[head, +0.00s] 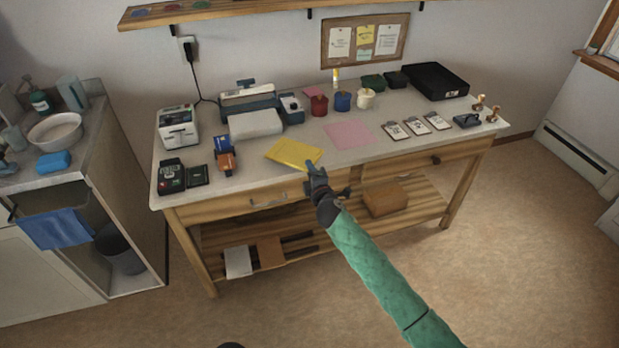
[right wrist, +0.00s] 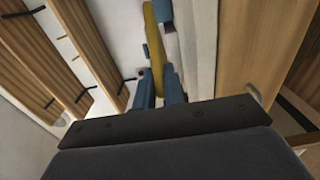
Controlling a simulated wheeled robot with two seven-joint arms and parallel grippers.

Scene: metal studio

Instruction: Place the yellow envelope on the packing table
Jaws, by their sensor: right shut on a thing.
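The yellow envelope (head: 293,153) shows flat-looking at the front edge of the packing table (head: 262,172) in the head view. My right gripper (head: 314,170) is at the envelope's front right corner and is shut on it. In the right wrist view the envelope (right wrist: 156,50) shows edge-on as a narrow yellow strip between the blue fingers (right wrist: 160,92). I cannot tell whether the envelope touches the tabletop or is held a little above it. My left gripper is not in view.
A pink sheet (head: 349,134) lies right of the envelope. Clipboards (head: 416,126) lie farther right. A drawer with a handle is below the front edge.

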